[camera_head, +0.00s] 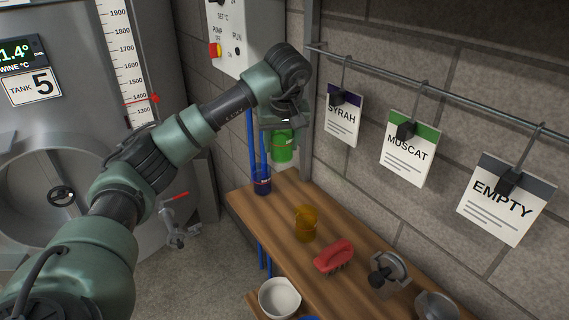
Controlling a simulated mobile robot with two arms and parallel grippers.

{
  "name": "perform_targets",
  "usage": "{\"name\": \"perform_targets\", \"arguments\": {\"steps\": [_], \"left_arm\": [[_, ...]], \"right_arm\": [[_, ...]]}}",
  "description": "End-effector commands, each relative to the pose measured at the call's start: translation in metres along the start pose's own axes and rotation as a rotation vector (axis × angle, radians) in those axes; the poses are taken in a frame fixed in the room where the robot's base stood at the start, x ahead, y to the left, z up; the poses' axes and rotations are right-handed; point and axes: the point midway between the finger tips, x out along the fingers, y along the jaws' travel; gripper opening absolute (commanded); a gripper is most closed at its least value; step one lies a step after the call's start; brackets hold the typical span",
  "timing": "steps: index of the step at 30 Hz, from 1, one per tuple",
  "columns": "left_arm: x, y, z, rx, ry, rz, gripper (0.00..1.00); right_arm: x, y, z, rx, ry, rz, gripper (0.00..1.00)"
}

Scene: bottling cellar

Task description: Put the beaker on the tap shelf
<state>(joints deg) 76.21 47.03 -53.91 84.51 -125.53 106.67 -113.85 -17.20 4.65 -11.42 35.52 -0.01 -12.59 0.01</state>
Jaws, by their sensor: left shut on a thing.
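A dark blue vessel (262,182) stands on the bench's far left corner, below the held one. An amber vessel (305,224) stands nearer on the bench. I cannot tell which surface is the tap shelf. A tap (175,232) with a red lever sticks out of the tank at left. My right gripper is not in view.
A red brush (333,257) and metal items, one a clamp-like piece (388,273), lie on the near bench. A white bowl (280,298) sits lower, left of the bench. Cards hang from a wall rail (440,94). Blue pipes (250,140) run behind the held vessel.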

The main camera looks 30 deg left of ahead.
Motion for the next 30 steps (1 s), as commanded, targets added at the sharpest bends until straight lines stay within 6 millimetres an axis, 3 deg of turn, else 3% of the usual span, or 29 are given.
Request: {"name": "perform_targets", "arguments": {"steps": [7, 11, 14, 21, 27, 30], "left_arm": [[-0.011, 0.000, -0.004, 0.001, -0.001, 0.001, 0.10], [-0.009, 0.006, 0.008, 0.040, 0.005, 0.010, 0.10], [-0.005, 0.017, 0.035, 0.122, 0.015, 0.032, 0.10], [0.000, 0.040, 0.146, 0.417, 0.025, 0.145, 0.10], [-0.006, 0.038, 0.227, 0.605, 0.010, 0.239, 0.10], [-0.009, 0.036, 0.250, 0.656, 0.003, 0.267, 0.10]], "right_arm": [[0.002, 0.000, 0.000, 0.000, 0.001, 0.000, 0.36], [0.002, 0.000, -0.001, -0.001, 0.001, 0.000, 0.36], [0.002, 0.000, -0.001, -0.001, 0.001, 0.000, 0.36], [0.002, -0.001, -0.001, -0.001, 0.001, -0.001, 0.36], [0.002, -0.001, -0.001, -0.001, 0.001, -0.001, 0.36], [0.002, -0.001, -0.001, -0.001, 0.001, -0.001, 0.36]]}}
